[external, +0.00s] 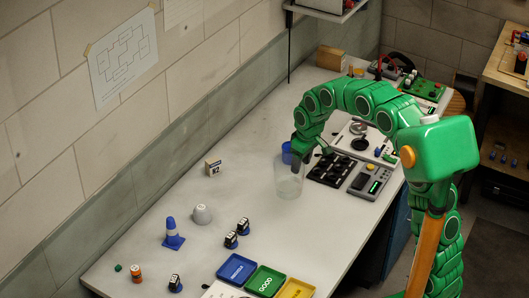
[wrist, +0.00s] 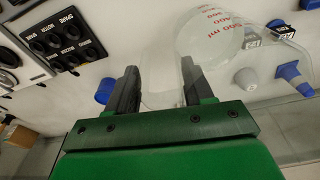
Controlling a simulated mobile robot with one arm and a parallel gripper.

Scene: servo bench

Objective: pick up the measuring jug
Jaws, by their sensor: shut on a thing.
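The measuring jug (external: 289,180) is clear with a see-through wall and stands upright at the middle of the bench in the external view. My gripper (external: 302,153) is at the jug's upper rear side. In the wrist view the two dark fingers of my gripper (wrist: 158,88) have part of the clear wall between them and are shut on it. I cannot tell whether the jug's base touches the bench.
A blue object (external: 287,152) is close behind the jug. A blue cone (external: 173,236), a whitish cup (external: 202,214) and blue, green and yellow trays (external: 265,280) are nearer. The bench left of the jug is mostly clear.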

